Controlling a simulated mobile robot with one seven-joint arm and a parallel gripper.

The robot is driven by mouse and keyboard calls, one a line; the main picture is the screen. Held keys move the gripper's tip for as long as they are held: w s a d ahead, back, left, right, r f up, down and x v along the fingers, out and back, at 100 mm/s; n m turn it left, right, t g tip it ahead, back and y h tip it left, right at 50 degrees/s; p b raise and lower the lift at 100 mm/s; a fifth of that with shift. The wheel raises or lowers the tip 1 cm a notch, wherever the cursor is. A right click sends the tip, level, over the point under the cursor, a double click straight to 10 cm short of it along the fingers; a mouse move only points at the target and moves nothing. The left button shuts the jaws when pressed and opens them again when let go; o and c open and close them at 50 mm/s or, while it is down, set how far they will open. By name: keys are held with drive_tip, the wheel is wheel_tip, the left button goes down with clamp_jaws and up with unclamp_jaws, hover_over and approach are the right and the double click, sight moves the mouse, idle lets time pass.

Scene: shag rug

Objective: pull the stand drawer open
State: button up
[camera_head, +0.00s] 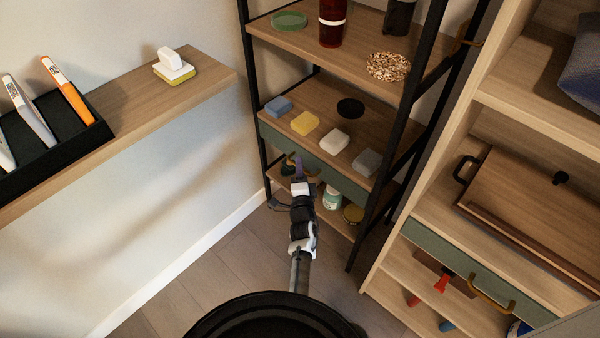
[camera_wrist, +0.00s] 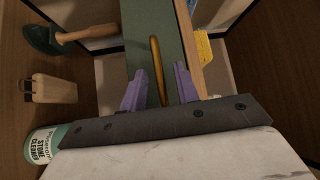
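The black-framed stand has a drawer with a green front (camera_head: 335,178) below its middle shelf; the front looks flush with the shelf edge, so the drawer appears shut. Its brass handle (camera_wrist: 155,58) runs along the green front in the wrist view. My gripper (camera_head: 294,162) is at the handle. In the wrist view its two purple fingers (camera_wrist: 160,80) stand apart, one on each side of the handle, with a visible gap to it. In the head view my gripper partly hides the handle.
Several coloured blocks (camera_head: 304,123) lie on the shelf above the drawer. A jar (camera_wrist: 42,145) and a wooden-handled tool (camera_wrist: 88,33) are below it. A cabinet at right has another green drawer (camera_head: 460,270). A wall shelf (camera_head: 150,95) is at left. Floor (camera_head: 235,245) is clear before the stand.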

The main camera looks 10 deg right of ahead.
drive_tip(key=shift+w, duration=0.3)
drive_tip(key=shift+c, duration=0.3)
clamp_jaws()
